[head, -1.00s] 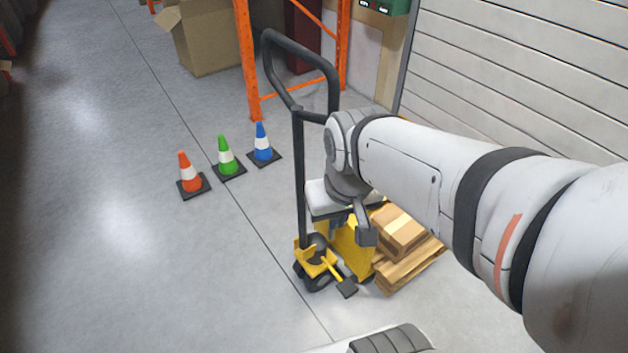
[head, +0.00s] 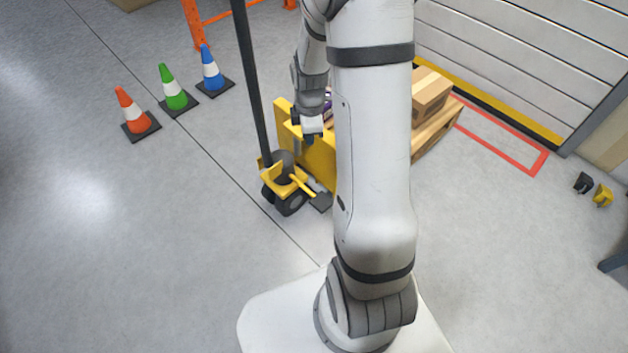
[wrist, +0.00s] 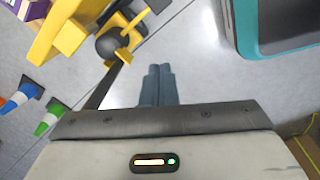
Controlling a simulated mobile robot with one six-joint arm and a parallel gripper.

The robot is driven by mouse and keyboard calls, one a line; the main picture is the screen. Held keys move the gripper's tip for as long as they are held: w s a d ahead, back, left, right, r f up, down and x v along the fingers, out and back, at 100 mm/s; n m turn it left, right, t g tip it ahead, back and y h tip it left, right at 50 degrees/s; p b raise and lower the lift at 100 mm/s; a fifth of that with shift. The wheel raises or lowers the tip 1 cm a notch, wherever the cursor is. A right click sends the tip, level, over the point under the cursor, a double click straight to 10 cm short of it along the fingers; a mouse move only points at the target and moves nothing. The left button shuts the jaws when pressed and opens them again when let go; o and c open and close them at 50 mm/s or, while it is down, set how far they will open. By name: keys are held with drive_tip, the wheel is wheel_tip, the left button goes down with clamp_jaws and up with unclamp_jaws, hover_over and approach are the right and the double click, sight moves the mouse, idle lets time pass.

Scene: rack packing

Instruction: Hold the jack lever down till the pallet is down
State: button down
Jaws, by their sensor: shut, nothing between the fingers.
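The yellow pallet jack (head: 318,158) stands at centre in the head view, its black handle pole (head: 250,75) rising at left. The wrist view shows the closed fingers (wrist: 157,72) over bare floor, beside the jack (wrist: 65,35).
Orange (head: 132,112), green (head: 172,88) and blue (head: 210,70) cones stand at left. A red floor outline (head: 530,165) lies right of the pallet, near a shutter wall (head: 530,55). Small black (head: 583,182) and yellow (head: 603,195) parts lie at far right.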

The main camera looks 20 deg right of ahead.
sight(322, 202)
drive_tip(key=w+d+f+n+b, duration=0.1)
drive_tip(key=d+f+n+b, duration=0.1)
drive_tip(key=f, duration=0.9)
drive_tip(key=d+f+n+b, duration=0.3)
drive_tip(key=f+n, duration=0.2)
drive_tip(key=f, duration=0.6)
drive_tip(key=shift+w+d+f+g+b, duration=0.15)
drive_tip(key=shift+w+f+g+b, duration=0.2)
drive_tip(key=shift+f+g, duration=0.05)
wheel_tip(322, 202, down, 14)
drive_tip(key=b, duration=0.5)
